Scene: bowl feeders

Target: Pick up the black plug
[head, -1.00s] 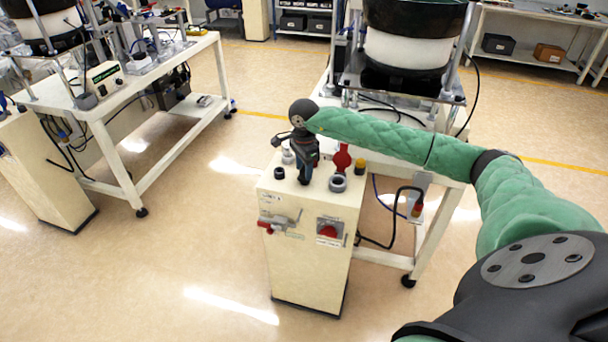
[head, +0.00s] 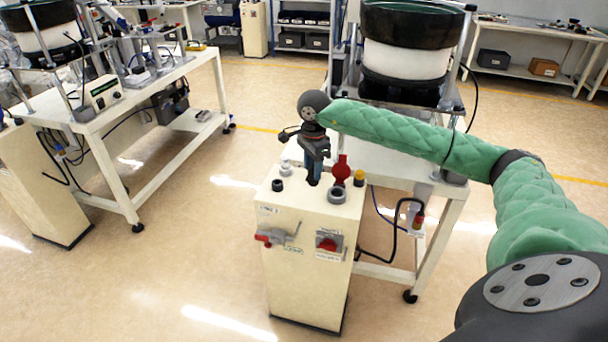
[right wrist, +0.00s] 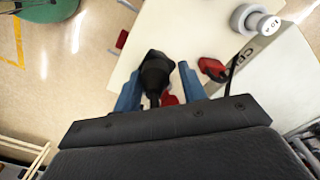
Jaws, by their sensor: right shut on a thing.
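The black plug (right wrist: 155,72) sits between the two blue fingers of my right gripper (right wrist: 159,80) in the right wrist view. The gripper is shut on it. In the head view my right gripper (head: 314,172) points down over the top of the cream cabinet (head: 305,255). There its fingers and wrist largely hide the plug, and I cannot tell how far it is from the cabinet top. My left gripper is not in view.
On the cabinet top are a small black piece (head: 277,185), a red connector (head: 341,168), a grey ring (head: 337,195) and a yellow-topped piece (head: 359,177). A bowl feeder (head: 410,50) stands behind. Open floor lies left of the cabinet.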

